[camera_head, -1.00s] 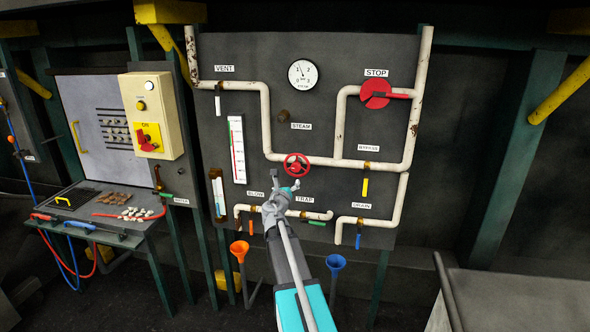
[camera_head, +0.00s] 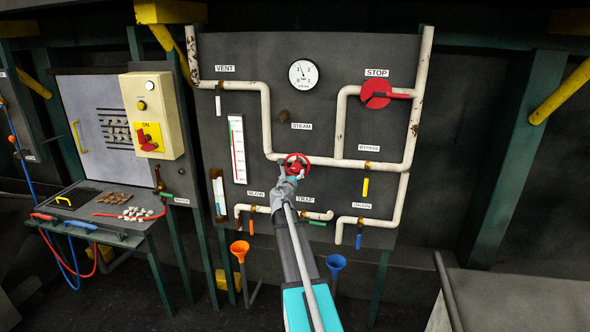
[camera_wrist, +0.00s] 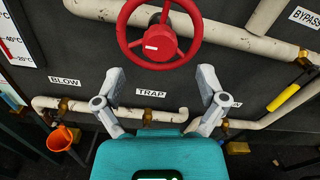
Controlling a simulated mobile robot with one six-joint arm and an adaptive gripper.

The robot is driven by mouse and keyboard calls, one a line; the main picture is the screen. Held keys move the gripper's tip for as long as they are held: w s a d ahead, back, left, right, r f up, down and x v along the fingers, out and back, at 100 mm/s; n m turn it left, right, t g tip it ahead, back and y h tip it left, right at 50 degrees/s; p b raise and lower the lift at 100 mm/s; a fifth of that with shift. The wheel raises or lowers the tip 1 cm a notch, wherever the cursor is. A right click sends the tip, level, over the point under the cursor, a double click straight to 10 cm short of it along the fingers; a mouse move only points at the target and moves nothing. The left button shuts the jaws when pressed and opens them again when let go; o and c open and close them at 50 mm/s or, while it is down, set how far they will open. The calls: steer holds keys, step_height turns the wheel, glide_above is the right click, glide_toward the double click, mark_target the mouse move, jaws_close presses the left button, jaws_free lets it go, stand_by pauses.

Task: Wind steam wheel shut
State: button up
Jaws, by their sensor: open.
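The red steam wheel (camera_head: 297,161) sits on the white pipe in the middle of the dark panel, below the STEAM label. In the wrist view the wheel (camera_wrist: 160,30) fills the top centre, its top edge cut off, with a red hub and spokes. My gripper (camera_wrist: 160,82) is open, its two grey fingers spread wide to either side and below the wheel's lower rim. Nothing is between the fingers. In the head view my gripper (camera_head: 292,175) overlaps the lower part of the wheel; whether it touches the rim cannot be told.
A pressure gauge (camera_head: 302,73) is above the wheel. The red STOP disc (camera_head: 376,93) is at upper right. White pipes run close around the wheel. A yellow handle (camera_head: 365,187) is to the right. Orange (camera_head: 240,250) and blue (camera_head: 336,263) funnels stand below.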

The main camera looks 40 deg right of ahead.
mark_target(295, 168)
steer(key=shift+x, duration=2.75)
steer(key=c, duration=1)
steer(key=shift+a, duration=0.3)
steer(key=shift+c, duration=0.8)
steer(key=shift+d, duration=0.25)
steer(key=shift+m, duration=0.5)
